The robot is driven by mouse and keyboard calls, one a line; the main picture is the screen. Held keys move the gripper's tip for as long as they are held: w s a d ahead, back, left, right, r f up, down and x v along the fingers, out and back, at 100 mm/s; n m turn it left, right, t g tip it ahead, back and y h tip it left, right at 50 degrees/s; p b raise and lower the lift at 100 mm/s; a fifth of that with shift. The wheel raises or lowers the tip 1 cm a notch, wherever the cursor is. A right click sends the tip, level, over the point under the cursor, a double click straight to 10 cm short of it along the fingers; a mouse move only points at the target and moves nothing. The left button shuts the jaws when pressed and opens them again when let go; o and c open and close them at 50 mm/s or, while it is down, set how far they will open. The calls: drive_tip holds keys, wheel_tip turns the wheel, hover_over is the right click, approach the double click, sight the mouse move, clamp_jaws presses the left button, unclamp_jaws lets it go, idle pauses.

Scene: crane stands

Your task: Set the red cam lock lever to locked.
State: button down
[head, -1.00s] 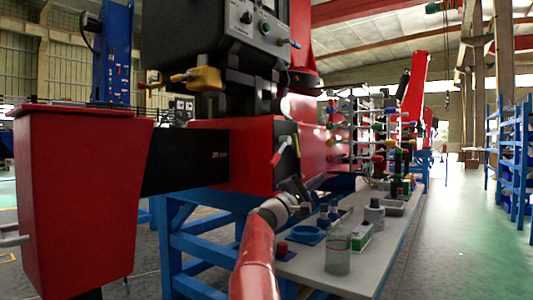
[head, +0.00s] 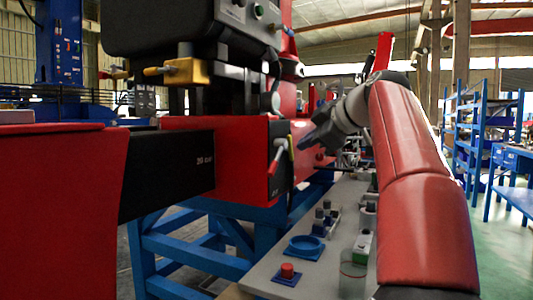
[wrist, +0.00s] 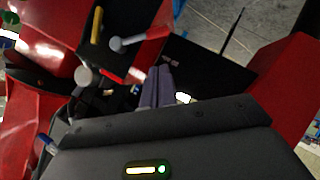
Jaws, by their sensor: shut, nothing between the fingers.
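The red cam lock lever (head: 273,163) is on a dark plate (head: 280,152) on the end of the red housing (head: 235,135). It slants from a pale pivot down and to the left, with its red end lowest. My gripper (head: 306,144) is shut and empty, a little right of the lever in the head view, and looks apart from it. Markings on the plate are too small to read.
A yellow-handled clamp (head: 182,70) sits above the housing, under a black control box (head: 190,28). The grey bench (head: 262,268) below holds a blue ring (head: 305,246), a red button (head: 287,270) and a jar (head: 353,277).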

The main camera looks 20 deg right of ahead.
sight(277, 158)
drive_tip(key=p+x, duration=0.1)
drive_tip(key=x, duration=1.1)
drive_tip(key=shift+w+t+y+p, duration=0.15)
drive_tip(key=shift+t+y+p, duration=0.15)
drive_tip(key=shift+d+f+n, duration=0.15)
drive_tip(key=shift+f+n, duration=0.1)
drive_tip(key=shift+n, duration=0.05)
